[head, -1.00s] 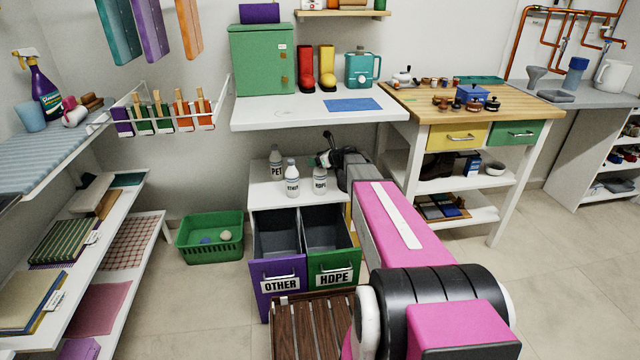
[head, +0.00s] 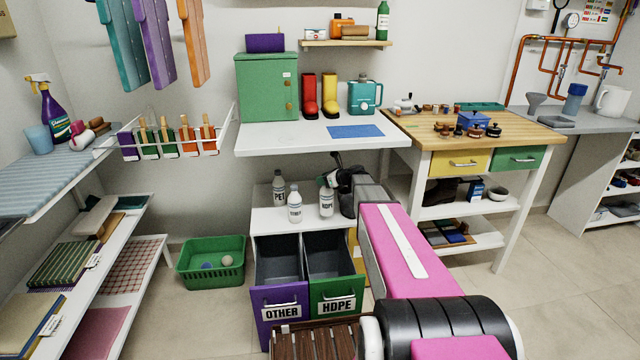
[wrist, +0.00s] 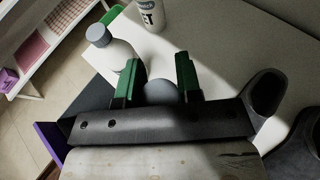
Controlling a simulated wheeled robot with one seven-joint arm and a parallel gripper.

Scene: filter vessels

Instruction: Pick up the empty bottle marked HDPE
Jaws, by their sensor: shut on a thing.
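The white bottle marked HDPE (head: 326,203) stands upright on the white top of the bin cabinet, or very slightly above it; I cannot tell which. My gripper (head: 333,181) is at its upper end, shut on it. In the wrist view its grey cap (wrist: 160,92) shows between the two green fingers of my gripper (wrist: 158,80); the body below is hidden. The bottle marked OTHER (head: 294,206) stands close on the left, and the bottle marked PET (head: 279,190) stands behind it. Both also show in the wrist view, the OTHER bottle (wrist: 118,58) and the PET bottle (wrist: 150,14).
Below the bottles are two open bins, a purple one labelled OTHER (head: 281,312) and a green one labelled HDPE (head: 336,306). A white table (head: 280,138) overhangs behind. A wooden-topped bench (head: 415,125) stands to the right. A green basket (head: 212,264) sits on the floor at left.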

